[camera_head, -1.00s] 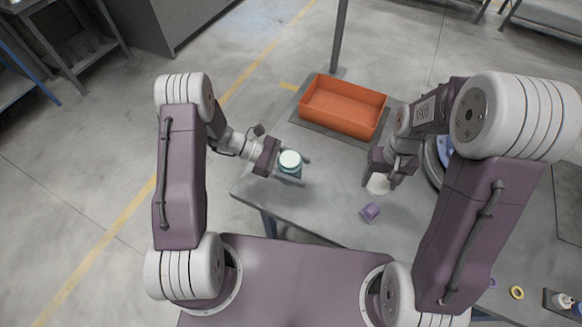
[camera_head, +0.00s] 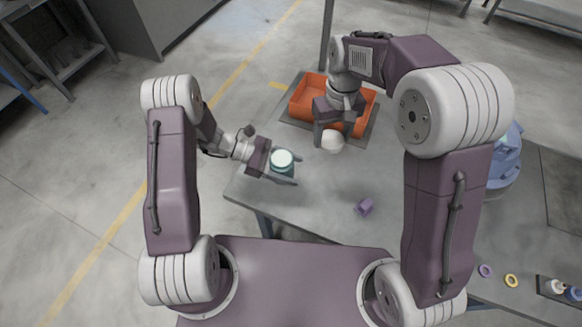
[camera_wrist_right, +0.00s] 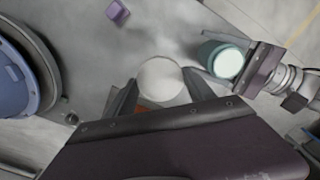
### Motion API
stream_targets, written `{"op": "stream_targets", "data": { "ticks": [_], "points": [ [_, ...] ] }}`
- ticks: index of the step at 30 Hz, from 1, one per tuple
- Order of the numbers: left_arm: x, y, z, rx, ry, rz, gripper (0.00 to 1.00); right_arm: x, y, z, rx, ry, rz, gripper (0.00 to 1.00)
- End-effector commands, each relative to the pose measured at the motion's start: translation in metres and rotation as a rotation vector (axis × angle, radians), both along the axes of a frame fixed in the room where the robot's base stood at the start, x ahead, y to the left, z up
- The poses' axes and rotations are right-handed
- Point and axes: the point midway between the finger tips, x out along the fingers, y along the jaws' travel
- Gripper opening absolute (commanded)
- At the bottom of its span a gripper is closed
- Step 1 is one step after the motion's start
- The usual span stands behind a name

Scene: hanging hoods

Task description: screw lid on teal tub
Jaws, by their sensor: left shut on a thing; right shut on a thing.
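The teal tub (camera_head: 282,162) is held upright in my left gripper (camera_head: 285,168), which is shut around its sides above the left part of the table. Its top looks pale and round. The tub also shows in the right wrist view (camera_wrist_right: 226,62). A white round lid (camera_head: 333,141) is held in my right gripper (camera_head: 335,138), to the right of and farther back than the tub. In the right wrist view the lid (camera_wrist_right: 160,80) sits between the two fingers. Lid and tub are apart.
An orange tray (camera_head: 304,100) stands at the back of the table (camera_head: 320,190), partly behind my right gripper. A purple block (camera_head: 364,206) lies mid-table. A blue object (camera_head: 505,155) is at right. Purple (camera_head: 485,271) and yellow (camera_head: 511,281) rings lie front right.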

Motion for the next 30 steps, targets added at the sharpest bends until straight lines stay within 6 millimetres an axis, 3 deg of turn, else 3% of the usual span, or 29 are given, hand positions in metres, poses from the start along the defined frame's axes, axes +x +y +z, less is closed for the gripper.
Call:
{"op": "stream_targets", "data": {
  "ticks": [1,6,12,26,30],
  "points": [
    [0.000,0.000,0.001,-0.001,0.000,0.000,0.00,0.002,0.021,0.006,0.001,-0.003,0.051,0.24],
    [0.000,0.000,0.001,-0.001,0.000,0.000,0.00,-0.002,0.082,0.019,0.000,0.001,0.190,0.24],
    [0.000,0.000,0.001,-0.001,0.000,0.000,0.00,-0.023,0.122,0.017,0.000,0.003,0.296,0.24],
    [0.000,0.000,0.001,-0.001,0.000,0.000,0.00,-0.030,0.130,0.015,0.000,0.002,0.321,0.24],
    [0.000,0.000,0.001,-0.001,0.000,0.000,0.00,-0.030,0.130,0.004,-0.001,0.004,0.320,0.24]
  ]
}}
